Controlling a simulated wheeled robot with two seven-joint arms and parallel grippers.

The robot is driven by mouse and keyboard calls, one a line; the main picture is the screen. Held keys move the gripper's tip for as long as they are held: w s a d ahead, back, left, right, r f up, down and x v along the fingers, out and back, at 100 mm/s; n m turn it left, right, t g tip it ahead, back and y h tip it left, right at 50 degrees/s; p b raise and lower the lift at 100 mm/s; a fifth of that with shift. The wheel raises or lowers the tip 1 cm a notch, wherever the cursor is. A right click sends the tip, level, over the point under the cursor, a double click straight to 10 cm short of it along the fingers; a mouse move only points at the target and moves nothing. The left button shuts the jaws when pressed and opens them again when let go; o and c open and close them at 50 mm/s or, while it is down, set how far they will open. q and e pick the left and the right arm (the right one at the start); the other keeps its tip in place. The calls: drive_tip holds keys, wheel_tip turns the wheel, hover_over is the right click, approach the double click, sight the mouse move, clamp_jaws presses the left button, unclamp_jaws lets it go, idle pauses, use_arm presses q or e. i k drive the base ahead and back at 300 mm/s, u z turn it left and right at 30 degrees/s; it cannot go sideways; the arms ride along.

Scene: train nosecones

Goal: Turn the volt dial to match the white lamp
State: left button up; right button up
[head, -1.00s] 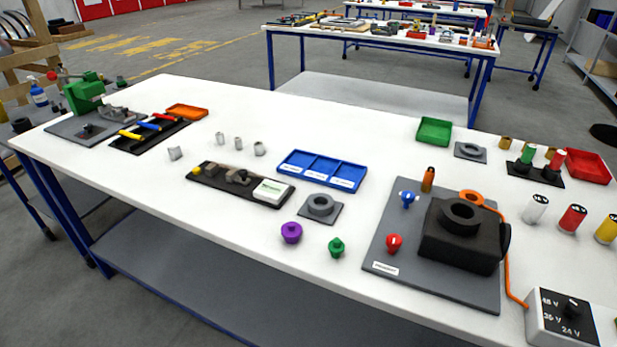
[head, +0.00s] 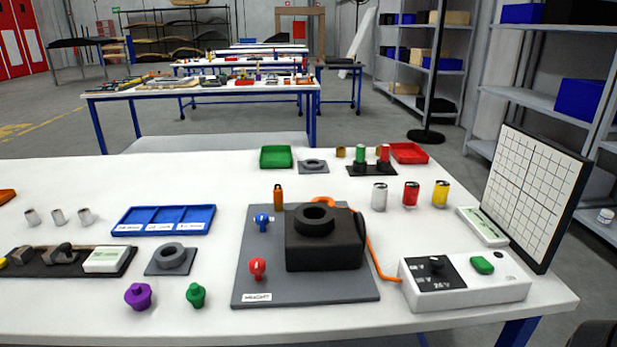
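The volt dial (head: 437,265) is a small black knob on a black panel, on top of a white control box (head: 465,291) at the right front of the table. Voltage marks are printed around it; 24 V is at the front. I cannot tell which mark the knob points at. A green button (head: 482,265) sits beside the panel. A white cylinder (head: 379,196), perhaps the white lamp, stands upright behind the box, left of a red one (head: 411,194) and a yellow one (head: 441,193). Neither of my grippers is in view.
An orange cable (head: 383,263) runs from the box to a black block (head: 324,245) on a grey plate (head: 264,286). A white grid board (head: 533,190) stands at the right edge, with a small display (head: 483,226) before it. Purple (head: 138,296) and green (head: 196,295) knobs lie front left.

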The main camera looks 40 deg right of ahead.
sight(437, 264)
drive_tip(key=z, duration=2.15)
drive_tip(key=i, duration=0.05)
drive_tip(key=u, duration=0.6)
